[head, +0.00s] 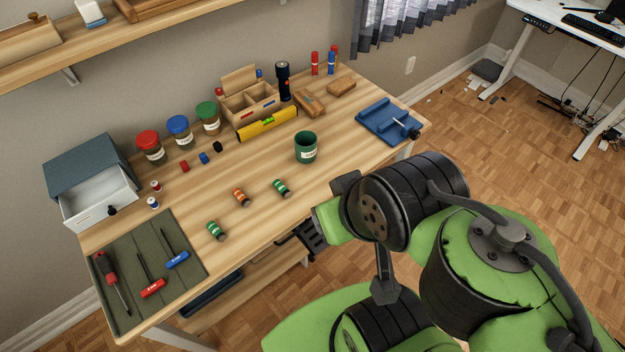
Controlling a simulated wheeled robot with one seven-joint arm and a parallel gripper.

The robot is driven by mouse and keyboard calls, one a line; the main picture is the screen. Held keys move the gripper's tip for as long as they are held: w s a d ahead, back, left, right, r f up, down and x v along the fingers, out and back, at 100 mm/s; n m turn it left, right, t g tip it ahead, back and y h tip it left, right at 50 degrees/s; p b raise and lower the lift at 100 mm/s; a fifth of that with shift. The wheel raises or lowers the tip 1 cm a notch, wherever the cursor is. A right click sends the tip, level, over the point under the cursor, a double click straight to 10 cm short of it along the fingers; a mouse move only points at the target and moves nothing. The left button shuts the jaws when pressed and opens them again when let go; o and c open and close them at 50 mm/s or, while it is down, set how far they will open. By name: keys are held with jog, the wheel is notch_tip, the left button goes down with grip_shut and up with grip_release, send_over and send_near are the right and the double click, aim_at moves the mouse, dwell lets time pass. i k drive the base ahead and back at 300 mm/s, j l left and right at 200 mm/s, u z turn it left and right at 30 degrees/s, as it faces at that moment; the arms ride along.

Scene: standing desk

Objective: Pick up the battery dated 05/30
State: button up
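Several small cylinders that look like batteries lie on the wooden desk (330,190). One green battery (216,231) is near the front edge beside the tool mat. An orange battery (241,197) lies behind it, to the right. Another green battery (282,188) lies further right. Their labels are too small to read, so I cannot tell which is dated 05/30. My gripper (308,240) is low at the desk's front edge, to the right of and apart from the batteries. Its dark fingers are partly hidden by my arm, and I cannot tell whether it is open.
A green cup (306,147) stands behind the right green battery. A tool mat (191,240) with screwdrivers covers the front left. A drawer box (92,172), lidded jars (179,131), a yellow level (267,124) and a blue vise (388,121) stand around. The desk's middle has free room.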

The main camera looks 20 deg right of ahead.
aim_at(277, 184)
jog(key=i+j+u, duration=0.1)
jog(key=u, duration=0.35)
jog(key=i+j+u, duration=0.15)
jog(key=u, duration=0.35)
jog(key=i+j+u, duration=0.15)
jog(key=u, duration=0.3)
jog(key=i+u, duration=0.2)
jog(key=u, duration=0.25)
jog(key=j, duration=0.05)
